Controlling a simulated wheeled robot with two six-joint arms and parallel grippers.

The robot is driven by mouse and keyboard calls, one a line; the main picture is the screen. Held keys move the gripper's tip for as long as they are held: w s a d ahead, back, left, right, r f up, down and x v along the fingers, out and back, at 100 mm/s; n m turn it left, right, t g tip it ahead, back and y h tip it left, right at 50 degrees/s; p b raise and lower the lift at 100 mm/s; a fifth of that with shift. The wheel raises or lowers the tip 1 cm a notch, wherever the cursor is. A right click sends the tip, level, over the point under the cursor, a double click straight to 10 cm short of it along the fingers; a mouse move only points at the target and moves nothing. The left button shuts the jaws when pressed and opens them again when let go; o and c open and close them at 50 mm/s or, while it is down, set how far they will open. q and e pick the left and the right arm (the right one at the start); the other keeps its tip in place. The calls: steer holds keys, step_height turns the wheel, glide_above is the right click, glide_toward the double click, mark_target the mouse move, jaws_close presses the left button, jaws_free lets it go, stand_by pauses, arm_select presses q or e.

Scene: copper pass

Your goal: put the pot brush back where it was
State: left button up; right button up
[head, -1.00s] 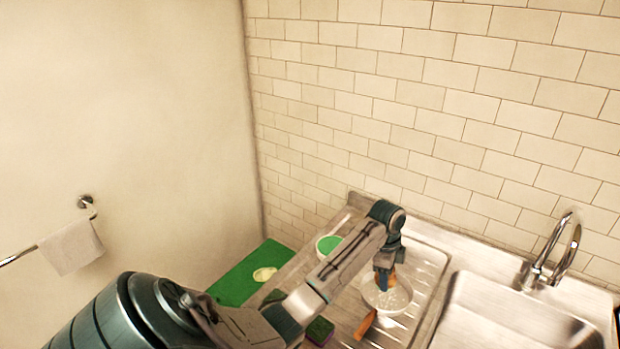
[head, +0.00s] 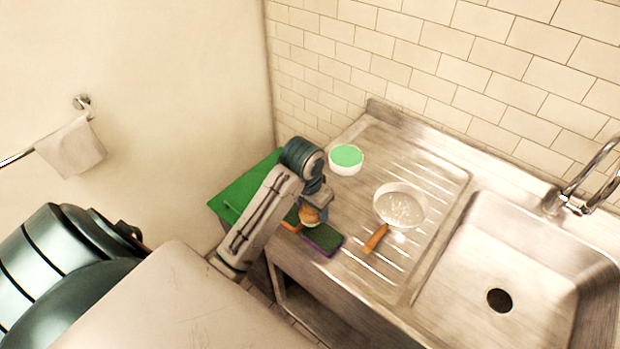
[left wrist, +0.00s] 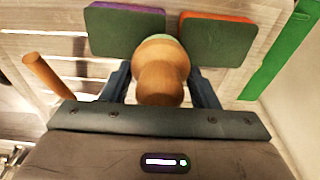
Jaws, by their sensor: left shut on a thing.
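The pot brush (head: 310,216) has a round wooden body and is held in my left gripper (head: 314,204). In the left wrist view the brush (left wrist: 160,70) stands between the two dark fingers, its knob toward the camera. The gripper is shut on it. It is over or just beside two sponges with green tops, one purple-edged (head: 322,239) and one orange-edged (head: 291,218). The brush's lower end is mostly hidden, so I cannot tell whether it touches anything. My right gripper is not in view.
A pan with a wooden handle (head: 375,238) holds foamy water (head: 401,209) on the ribbed steel drainer. A white bowl with green contents (head: 346,159) stands at the back. A green board (head: 246,185) lies at the left, the sink basin (head: 520,262) at the right.

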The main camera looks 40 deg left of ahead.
arm_select(q)
steer(key=w+a+p, duration=0.1)
steer(key=w+a, duration=0.1)
steer(key=w, duration=0.1)
steer(key=w+a+p, duration=0.1)
steer(key=w+a, duration=0.1)
steer(key=w, duration=0.2)
steer(key=w+a+f+p, duration=0.1)
steer(key=w+a+p, duration=0.1)
steer(key=w, duration=0.2)
step_height(320, 180, down, 3)
steer(key=shift+a+f+p, duration=0.1)
steer(key=shift+f+p, duration=0.05)
steer(key=shift+p, duration=0.85)
steer(key=shift+f, duration=0.25)
steer(key=o, duration=0.5)
steer(key=shift+f, duration=0.15)
steer(key=o, duration=0.5)
